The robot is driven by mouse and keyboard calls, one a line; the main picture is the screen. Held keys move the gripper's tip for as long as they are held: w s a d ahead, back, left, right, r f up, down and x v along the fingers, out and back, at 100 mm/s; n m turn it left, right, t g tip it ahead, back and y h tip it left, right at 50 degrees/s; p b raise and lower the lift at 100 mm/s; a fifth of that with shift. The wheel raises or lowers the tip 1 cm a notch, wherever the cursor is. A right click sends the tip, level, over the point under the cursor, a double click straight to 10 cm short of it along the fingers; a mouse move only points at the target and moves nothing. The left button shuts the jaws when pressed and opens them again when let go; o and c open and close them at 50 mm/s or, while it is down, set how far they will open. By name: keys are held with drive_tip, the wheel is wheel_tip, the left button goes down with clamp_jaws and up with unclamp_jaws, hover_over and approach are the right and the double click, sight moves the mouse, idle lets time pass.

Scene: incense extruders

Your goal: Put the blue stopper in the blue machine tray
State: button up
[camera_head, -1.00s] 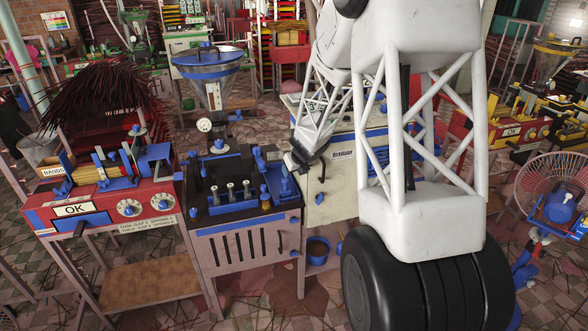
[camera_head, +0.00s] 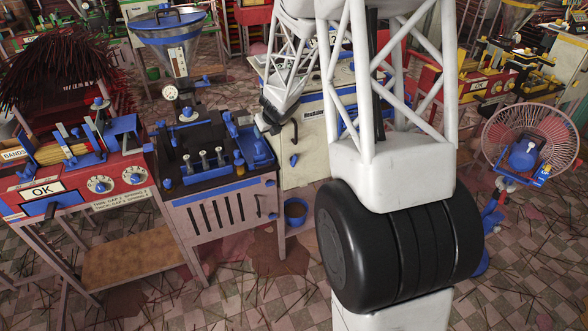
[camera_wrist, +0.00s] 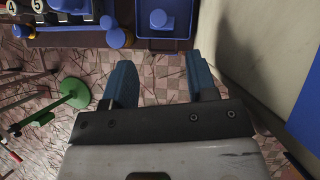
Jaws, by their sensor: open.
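The blue machine (camera_head: 218,188) stands left of centre in the head view, with a dark top and slotted front. A blue tray (camera_head: 262,158) is at its right end; it also shows at the top of the wrist view (camera_wrist: 182,45). A blue piece with a round knob (camera_wrist: 158,18) sits inside that tray; I cannot tell for certain that it is the stopper. My gripper (camera_head: 266,124) is just beyond the tray in the head view. In the wrist view my gripper (camera_wrist: 160,72) is open, its two blue fingers apart with only floor showing between them.
A red machine marked OK (camera_head: 70,185) stands to the left. A cream cabinet (camera_head: 305,150) is close on the right of my gripper. Blue knobs (camera_wrist: 118,38) stick out beside the tray. A bucket (camera_head: 296,212) and a fan (camera_head: 527,145) stand on the floor.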

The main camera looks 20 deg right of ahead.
drive_tip(key=s+d+r+m+t+h, duration=0.1)
drive_tip(key=s+r+m+h, duration=0.1)
drive_tip(key=s+r+m, duration=0.6)
drive_tip(key=s+r+m+t+h, duration=0.2)
drive_tip(key=s+r+m+h, duration=0.15)
drive_tip(key=r+m, duration=0.5)
drive_tip(key=s+r+m+g, duration=0.1)
drive_tip(key=s+r+m, duration=0.25)
drive_tip(key=s, duration=0.35)
drive_tip(key=s+r+m+g, duration=0.2)
drive_tip(key=s+m, duration=0.3)
drive_tip(key=s, duration=0.2)
drive_tip(key=s+a+m+g+y, duration=0.1)
drive_tip(key=s+a+m, duration=0.2)
drive_tip(key=s, duration=0.5)
drive_tip(key=s+a+f+m+g+y, duration=0.1)
drive_tip(key=s+a+m, duration=0.2)
drive_tip(key=s+m, duration=0.2)
drive_tip(key=s+a+m+g+y, duration=0.1)
drive_tip(key=s+m, duration=0.4)
drive_tip(key=s, duration=0.7)
drive_tip(key=shift+a+f+g+y, duration=0.15)
drive_tip(key=shift+a+g+y, duration=0.35)
drive_tip(key=shift+a, duration=0.7)
